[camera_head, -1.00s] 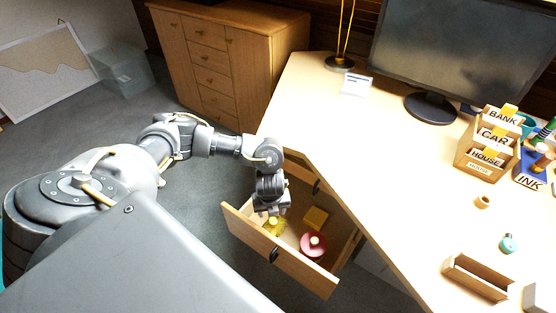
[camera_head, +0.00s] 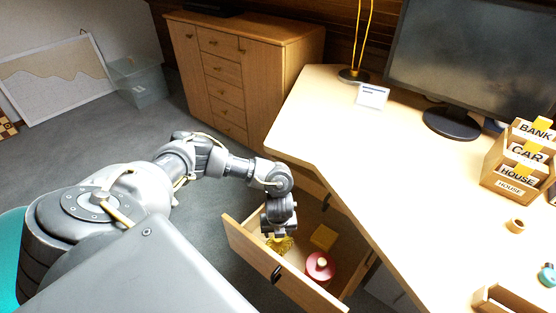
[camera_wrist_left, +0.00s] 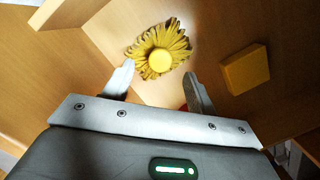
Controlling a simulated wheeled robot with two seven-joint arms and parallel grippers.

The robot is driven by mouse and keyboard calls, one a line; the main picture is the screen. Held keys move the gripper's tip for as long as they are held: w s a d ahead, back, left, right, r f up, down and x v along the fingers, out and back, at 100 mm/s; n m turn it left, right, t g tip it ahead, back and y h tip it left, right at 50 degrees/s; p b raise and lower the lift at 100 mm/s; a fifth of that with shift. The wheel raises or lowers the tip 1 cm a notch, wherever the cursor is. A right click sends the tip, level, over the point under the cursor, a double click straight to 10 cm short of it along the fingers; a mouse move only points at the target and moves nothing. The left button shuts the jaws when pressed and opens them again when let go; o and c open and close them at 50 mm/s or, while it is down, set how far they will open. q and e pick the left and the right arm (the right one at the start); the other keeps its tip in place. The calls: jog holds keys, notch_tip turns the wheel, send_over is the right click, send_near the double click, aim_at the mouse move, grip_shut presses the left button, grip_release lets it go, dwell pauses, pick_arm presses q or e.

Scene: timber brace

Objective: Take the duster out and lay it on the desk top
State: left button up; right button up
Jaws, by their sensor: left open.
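The duster is a yellow, frilled thing with a round yellow knob, lying in the open drawer; it shows in the left wrist view (camera_wrist_left: 160,57) and, partly hidden by my gripper, in the head view (camera_head: 284,245). The wooden drawer (camera_head: 297,277) stands pulled out below the desk. My left gripper (camera_head: 279,233) is over the drawer, pointing down just above the duster. In the left wrist view its fingers (camera_wrist_left: 156,85) are apart, with nothing between them, and the duster is just beyond the tips. The desk top (camera_head: 400,170) is to the right of the drawer. My right gripper is not seen.
A yellow block (camera_head: 323,237) and a red round thing with a pale knob (camera_head: 319,265) share the drawer. On the desk are a monitor (camera_head: 470,60), a wooden card holder (camera_head: 515,175) and a small wooden ring (camera_head: 515,226). The desk's near-left part is clear.

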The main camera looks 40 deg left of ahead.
aim_at(278, 242)
pick_arm(q)
jog(key=shift+f, duration=0.6)
jog(key=f, duration=0.1)
jog(key=f+b, duration=0.1)
jog(key=f, duration=0.2)
jog(key=shift+w+a+f+b, duration=0.15)
jog(key=shift+w+a+b, duration=0.1)
jog(key=shift+b, duration=0.15)
jog(key=shift+f, duration=0.4)
jog(key=c, duration=1.1)
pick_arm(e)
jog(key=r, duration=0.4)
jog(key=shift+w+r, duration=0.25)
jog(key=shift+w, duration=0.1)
